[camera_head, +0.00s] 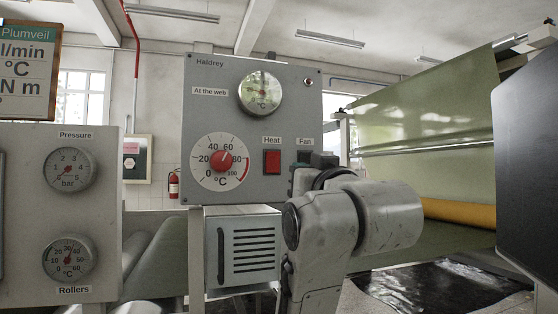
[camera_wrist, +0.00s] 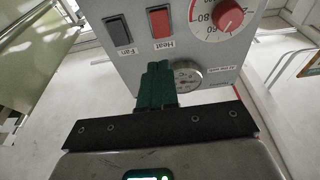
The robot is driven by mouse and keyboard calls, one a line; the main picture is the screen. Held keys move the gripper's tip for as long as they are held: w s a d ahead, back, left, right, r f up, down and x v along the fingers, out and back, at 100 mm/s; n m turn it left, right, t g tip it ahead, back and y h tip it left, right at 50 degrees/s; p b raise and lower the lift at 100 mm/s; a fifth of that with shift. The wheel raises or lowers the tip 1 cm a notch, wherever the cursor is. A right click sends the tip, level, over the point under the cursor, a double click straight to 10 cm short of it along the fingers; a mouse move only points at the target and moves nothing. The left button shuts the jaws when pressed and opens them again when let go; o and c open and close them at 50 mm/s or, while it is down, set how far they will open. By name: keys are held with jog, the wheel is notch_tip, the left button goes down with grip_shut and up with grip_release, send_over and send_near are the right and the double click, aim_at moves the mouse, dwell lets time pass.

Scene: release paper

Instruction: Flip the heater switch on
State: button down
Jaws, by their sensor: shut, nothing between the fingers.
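The red rocker switch labelled Heat (camera_head: 272,161) is on the grey Haldrey panel (camera_head: 225,95); its on or off position cannot be told. In the wrist view, which is turned round, the red switch (camera_wrist: 160,23) lies just above the tips of my gripper (camera_wrist: 157,68) in the picture. The green fingers are together and empty. Whether they touch the panel cannot be told. In the head view my arm hides most of the gripper, to the right of the Heat switch and below the Fan label.
The dark Fan switch (camera_wrist: 118,30) is beside the Heat switch. A red dial knob (camera_head: 222,160) and a round gauge (camera_head: 261,93) share the panel. A vented box (camera_head: 243,245) is below it. A pressure panel (camera_head: 105,210) stands at left; green web (camera_head: 430,110) runs at right.

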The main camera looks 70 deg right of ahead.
jog(key=p, duration=1.6)
send_near(275, 156)
jog(key=x, duration=0.6)
jog(key=shift+w+d+r, duration=0.1)
jog(key=shift+w+d, duration=0.15)
jog(key=shift+d, duration=0.05)
